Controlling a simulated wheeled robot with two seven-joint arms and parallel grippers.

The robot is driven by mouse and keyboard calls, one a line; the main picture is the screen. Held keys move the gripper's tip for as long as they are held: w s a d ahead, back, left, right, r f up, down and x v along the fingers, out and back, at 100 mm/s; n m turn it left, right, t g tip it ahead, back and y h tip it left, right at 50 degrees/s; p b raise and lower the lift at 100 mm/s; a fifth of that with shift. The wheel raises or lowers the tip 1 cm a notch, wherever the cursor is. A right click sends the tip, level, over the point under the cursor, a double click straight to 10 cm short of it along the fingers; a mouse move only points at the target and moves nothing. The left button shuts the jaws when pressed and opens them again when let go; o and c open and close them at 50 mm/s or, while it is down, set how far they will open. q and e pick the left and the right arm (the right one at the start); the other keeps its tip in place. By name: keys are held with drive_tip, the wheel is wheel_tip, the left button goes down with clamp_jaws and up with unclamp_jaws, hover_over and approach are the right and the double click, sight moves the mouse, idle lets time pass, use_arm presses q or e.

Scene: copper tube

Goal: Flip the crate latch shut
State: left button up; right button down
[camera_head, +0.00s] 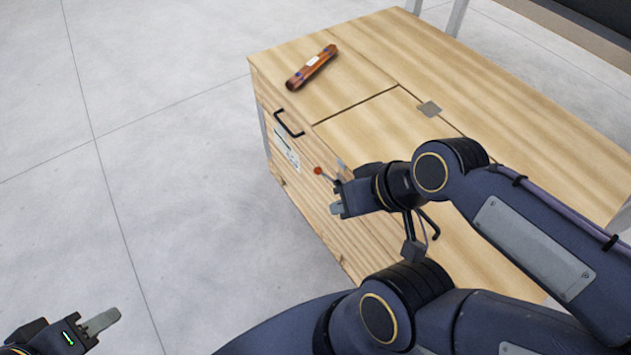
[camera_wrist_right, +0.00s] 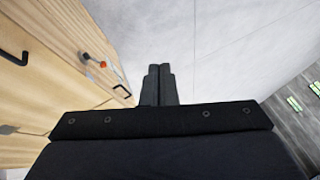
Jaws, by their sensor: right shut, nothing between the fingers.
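The wooden crate (camera_head: 340,228) stands in the middle of the head view. Its latch, a small metal lever with a red knob (camera_head: 318,170), is on the upper front side; the knob also shows in the right wrist view (camera_wrist_right: 103,64). The lever sticks out from the crate face. My right gripper (camera_head: 336,209) is shut and empty, beside the crate front just below the knob in the head view and apart from it. Its closed fingers (camera_wrist_right: 159,80) show in the wrist view, right of the knob. My left gripper (camera_head: 103,320) is at the lower left, far from the crate; its opening is unclear.
A copper-coloured tube (camera_head: 312,67) lies on the crate top at the back left. A black handle (camera_head: 288,123) sticks out at the front; another dark handle (camera_head: 432,222) is partly behind my right arm. The grey floor (camera_head: 150,180) left of the crate is clear.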

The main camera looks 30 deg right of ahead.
drive_tip(key=w+d+f+n+g+h+b, duration=0.4)
drive_tip(key=f+b, duration=0.3)
drive_tip(key=f, duration=0.6)
drive_tip(key=w+d+f+n+g+h+b, duration=0.1)
drive_tip(key=w+f+n+g+h+b, duration=0.15)
drive_tip(key=f+n+h+b, duration=0.65)
drive_tip(key=w+d+f+n+g+h+b, duration=0.1)
drive_tip(key=w+d+f+n+g+b, duration=0.25)
drive_tip(key=f, duration=1.25)
drive_tip(key=w+a+f+n+t+h+b, duration=0.3)
drive_tip(key=w+f+n+t+h+b, duration=0.1)
drive_tip(key=w+n+t+h+b, duration=0.1)
drive_tip(key=w+a+f+n+t+h+b, duration=0.3)
drive_tip(key=w+f+n+t+h+b, duration=0.2)
drive_tip(key=n+t, duration=0.4)
drive_tip(key=w+n+h+b, duration=0.1)
drive_tip(key=w+n+b, duration=0.1)
drive_tip(key=shift+w+t, duration=0.4)
drive_tip(key=w+a+r+b+x, duration=0.1)
drive_tip(key=b+x, duration=0.3)
drive_tip(key=x, duration=0.8)
drive_tip(key=shift+w+r, duration=0.2)
drive_tip(key=shift+r, duration=0.55)
